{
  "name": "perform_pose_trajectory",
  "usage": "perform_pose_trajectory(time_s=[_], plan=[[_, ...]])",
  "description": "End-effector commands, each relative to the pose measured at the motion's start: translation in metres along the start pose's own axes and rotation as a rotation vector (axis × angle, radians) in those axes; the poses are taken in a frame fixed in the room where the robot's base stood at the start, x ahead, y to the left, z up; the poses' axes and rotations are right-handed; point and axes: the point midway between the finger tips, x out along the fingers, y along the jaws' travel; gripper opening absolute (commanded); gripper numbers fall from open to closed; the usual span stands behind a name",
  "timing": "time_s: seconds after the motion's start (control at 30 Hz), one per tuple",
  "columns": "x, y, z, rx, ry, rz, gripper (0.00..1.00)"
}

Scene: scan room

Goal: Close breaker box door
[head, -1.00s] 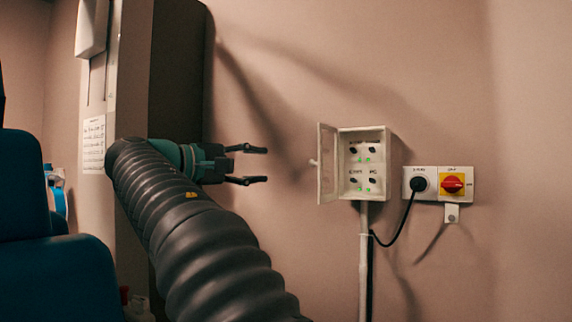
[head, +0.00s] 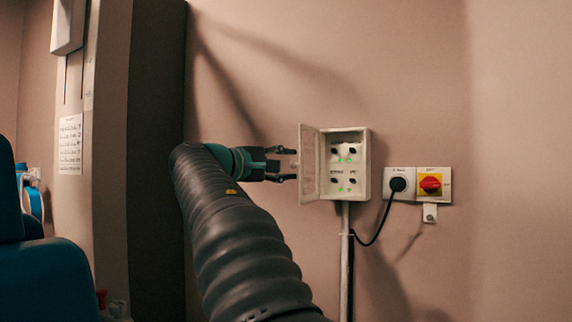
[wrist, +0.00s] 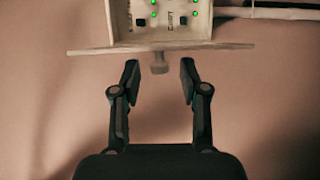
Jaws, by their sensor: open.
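The breaker box (head: 363,163) is a small white box on the wall, with switches and green lights inside. Its door (head: 309,165) is hinged on the left and stands open, swung out from the wall. My gripper (head: 295,163) is open, just left of the door. In the wrist view the door (wrist: 215,47) shows edge-on, with its knob (wrist: 158,63) pointing toward my gripper (wrist: 159,80). The knob lies between the two fingertips or just beyond them, with a gap on each side. The breaker box (wrist: 200,27) is behind the door there.
A socket with a black plug (head: 398,184) and a red-and-yellow switch (head: 430,184) are right of the box. A conduit (head: 345,260) and black cable run below. A dark cabinet side (head: 158,150) and a blue chair (head: 45,270) are on the left. The wall above is bare.

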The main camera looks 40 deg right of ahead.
Motion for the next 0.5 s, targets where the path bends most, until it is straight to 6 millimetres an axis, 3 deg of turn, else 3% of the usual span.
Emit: perform_pose_trajectory(time_s=[0.3, 0.5], plan=[[0.0028, -0.0001, 0.0, 0.0, 0.001, 0.0, 0.44], [0.0026, -0.0001, 0.0, 0.0, 0.001, 0.0, 0.0]])
